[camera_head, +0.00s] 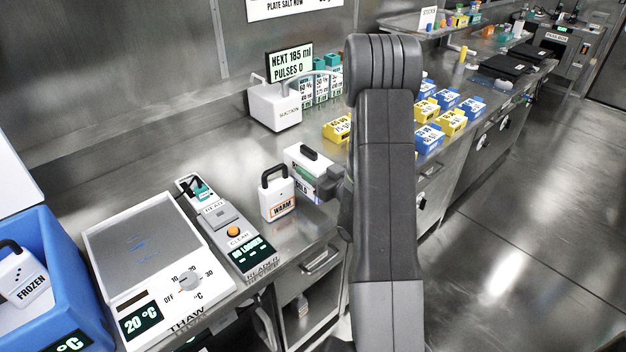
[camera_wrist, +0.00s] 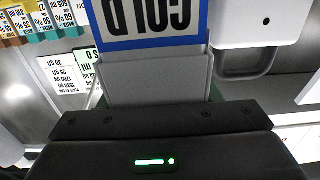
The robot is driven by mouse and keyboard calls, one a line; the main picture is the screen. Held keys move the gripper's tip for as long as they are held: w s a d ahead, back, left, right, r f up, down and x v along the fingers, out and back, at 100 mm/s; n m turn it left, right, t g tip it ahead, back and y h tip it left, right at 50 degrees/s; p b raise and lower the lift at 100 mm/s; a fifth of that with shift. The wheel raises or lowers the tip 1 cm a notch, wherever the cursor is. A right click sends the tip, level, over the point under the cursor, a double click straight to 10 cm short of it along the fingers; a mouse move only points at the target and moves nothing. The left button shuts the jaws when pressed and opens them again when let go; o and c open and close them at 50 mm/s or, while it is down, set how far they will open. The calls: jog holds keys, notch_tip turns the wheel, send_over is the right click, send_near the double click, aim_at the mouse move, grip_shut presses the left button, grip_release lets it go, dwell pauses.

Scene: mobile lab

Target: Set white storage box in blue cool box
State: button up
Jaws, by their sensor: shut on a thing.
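A white storage box with a black handle (camera_head: 304,158) is at the middle of the counter, its COLD label partly hidden by my gripper. My gripper (camera_head: 328,183) is shut on this box from the right. In the wrist view the box's blue-edged COLD label (camera_wrist: 150,22) shows upside down, right at my grey fingers (camera_wrist: 155,80). I cannot tell whether the box is off the counter. The blue cool box (camera_head: 62,245) stands open at the far left. A white FROZEN box (camera_head: 22,277) with a dark handle is inside it.
A white WARM box (camera_head: 277,199) stands just left of the held box. A reader (camera_head: 228,222) and a thaw plate (camera_head: 150,247) lie between it and the cool box. A suction unit (camera_head: 275,107) stands behind. Yellow and blue boxes (camera_head: 450,122) stand right.

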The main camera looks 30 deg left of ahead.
jog(key=shift+f, duration=2.05)
jog(key=shift+f, duration=0.2)
jog(key=o, duration=0.9)
jog(key=shift+r, duration=0.1)
